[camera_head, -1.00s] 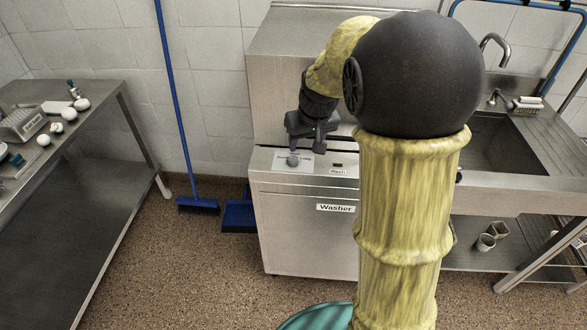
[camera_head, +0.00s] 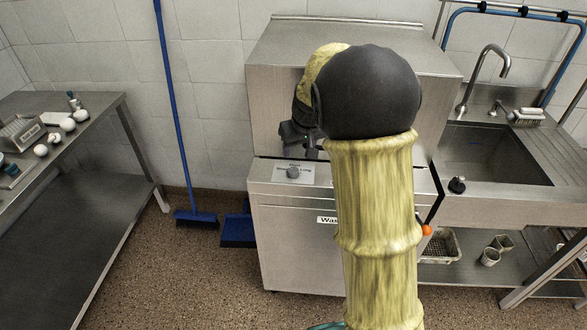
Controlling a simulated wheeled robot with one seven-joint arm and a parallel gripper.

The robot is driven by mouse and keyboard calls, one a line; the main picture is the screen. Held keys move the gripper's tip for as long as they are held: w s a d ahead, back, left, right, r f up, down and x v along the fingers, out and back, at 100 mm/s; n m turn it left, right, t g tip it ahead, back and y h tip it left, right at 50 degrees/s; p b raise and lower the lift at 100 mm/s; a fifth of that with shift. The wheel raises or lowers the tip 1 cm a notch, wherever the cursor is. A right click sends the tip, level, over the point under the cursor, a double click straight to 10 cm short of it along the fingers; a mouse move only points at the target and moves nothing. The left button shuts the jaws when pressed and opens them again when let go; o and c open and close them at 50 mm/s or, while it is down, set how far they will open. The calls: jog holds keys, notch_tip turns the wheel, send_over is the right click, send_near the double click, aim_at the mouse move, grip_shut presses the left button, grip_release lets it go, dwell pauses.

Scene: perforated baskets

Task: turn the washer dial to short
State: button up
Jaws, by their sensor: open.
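The washer (camera_head: 285,240) is a steel cabinet with a hood, in the middle of the head view. Its grey dial (camera_head: 293,172) sits on a pale label on the front panel at the left. "Long" shows on the label right of the dial; the rest of the lettering is too small to read surely, and I cannot tell the dial's setting. My gripper (camera_head: 299,147) is open and empty, just above and behind the dial in the picture, apart from it. My arm hides the right part of the panel and part of the "Washer" sign.
A steel table (camera_head: 60,195) with white round items and a grey box stands at the left. A blue broom (camera_head: 196,217) and a blue dustpan (camera_head: 238,230) are left of the washer. A sink (camera_head: 490,155) with a tap (camera_head: 484,75) is at the right.

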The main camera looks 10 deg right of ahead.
aim_at(293, 170)
jog(key=x, duration=1.3)
jog(key=shift+s+r, duration=0.1)
jog(key=c, duration=1)
